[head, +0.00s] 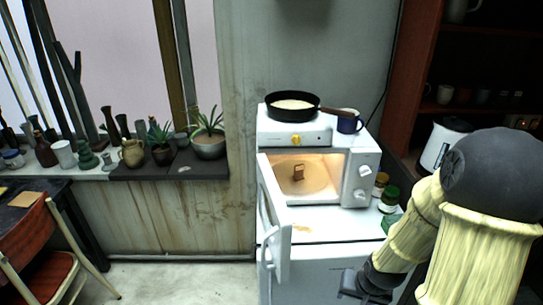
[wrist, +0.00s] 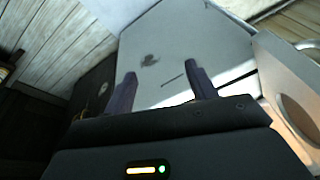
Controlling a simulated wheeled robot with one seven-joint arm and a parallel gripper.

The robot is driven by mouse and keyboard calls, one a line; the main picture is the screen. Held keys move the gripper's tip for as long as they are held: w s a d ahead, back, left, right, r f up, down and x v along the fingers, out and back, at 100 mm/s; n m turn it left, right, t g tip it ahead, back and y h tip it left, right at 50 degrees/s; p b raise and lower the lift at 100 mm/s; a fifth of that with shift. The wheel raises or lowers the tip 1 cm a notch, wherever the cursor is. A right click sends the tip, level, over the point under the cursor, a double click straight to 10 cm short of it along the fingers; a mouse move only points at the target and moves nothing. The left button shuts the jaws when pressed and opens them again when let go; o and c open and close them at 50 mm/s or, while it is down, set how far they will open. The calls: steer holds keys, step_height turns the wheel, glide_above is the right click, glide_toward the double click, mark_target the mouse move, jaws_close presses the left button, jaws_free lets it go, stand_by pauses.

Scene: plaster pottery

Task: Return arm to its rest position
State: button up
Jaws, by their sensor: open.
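My arm comes in from the right of the head view and bends down, with my gripper (head: 350,284) low in front of the white cabinet (head: 325,275), below and right of the open microwave (head: 283,139). In the wrist view, the two dark fingers of my gripper (wrist: 164,88) stand well apart with nothing between them. A pale grey surface with a dark smudge lies beyond the fingers. My gripper is small and partly dark against the cabinet in the head view.
The microwave door (head: 273,225) hangs open toward me; a small brown item (head: 298,173) is inside. A frying pan (head: 292,105) and a blue mug (head: 348,123) stand on top. Jars (head: 389,198) stand right of it, close to my arm. Floor at left is clear beside a chair (head: 38,250).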

steer(key=s+a+r+n+p, duration=0.1)
steer(key=s+a+r, duration=0.1)
steer(key=r, duration=0.3)
steer(key=s+a+r+n+p, duration=0.1)
steer(key=s+a+r+n, duration=0.1)
steer(key=a+r, duration=0.2)
step_height(320, 180, up, 2)
steer(key=shift+r+n+g, duration=0.15)
steer(key=shift+n+g, duration=0.15)
steer(key=shift+d, duration=0.1)
stand_by(0.4)
